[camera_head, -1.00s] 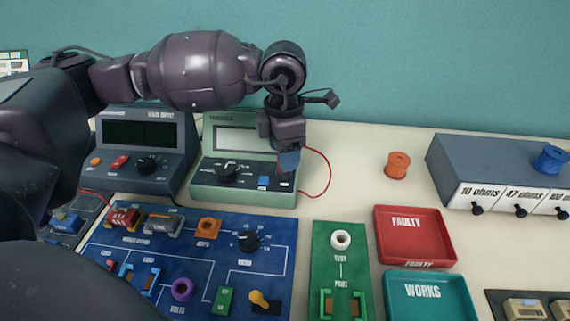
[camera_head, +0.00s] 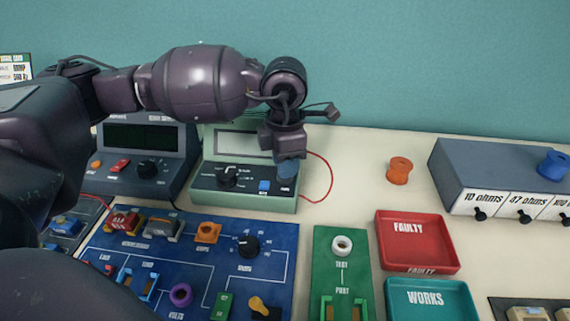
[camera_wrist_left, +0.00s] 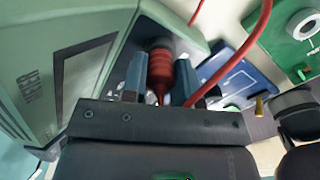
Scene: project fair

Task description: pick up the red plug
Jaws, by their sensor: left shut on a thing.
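The red plug (camera_wrist_left: 160,70) shows in the left wrist view between the two blue-grey fingers of my left gripper (camera_wrist_left: 159,83), which is shut on it. A red cable (camera_wrist_left: 232,58) also shows there. In the head view my left gripper (camera_head: 288,170) is over the front right of the green meter (camera_head: 243,197); the plug is hidden there. A red lead (camera_head: 329,180) loops out to the right of the gripper. I cannot tell whether the plug is still seated in the meter. My right gripper is not in view.
A dark supply unit (camera_head: 145,180) stands left of the meter. A blue circuit board (camera_head: 275,275) lies in front. Right are a green test board (camera_head: 325,245), a red tray (camera_head: 420,250), a teal tray (camera_head: 430,300), an orange spool (camera_head: 399,170) and a resistor box (camera_head: 480,165).

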